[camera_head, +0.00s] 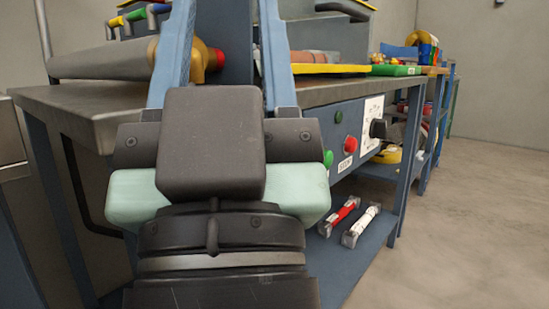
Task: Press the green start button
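A bright green button (328,158) sits on the blue front panel (315,125) of the workbench, just right of my gripper's hand and partly hidden by it. A red button (350,144) is right of it, with a small white label (345,164) below. A darker green round part (339,117) is above them. My gripper (224,40) points away from the camera. Its two blue fingers are wide apart with nothing seen held between them. The fingertips run out of the top of the picture, so their contact with anything cannot be told.
A black knob (378,129) on a white dial plate stands right of the buttons. The metal bench top (95,97) carries a grey cone-shaped tool (105,62). Red and white parts (345,212) lie on the lower shelf. The floor at right (460,220) is clear.

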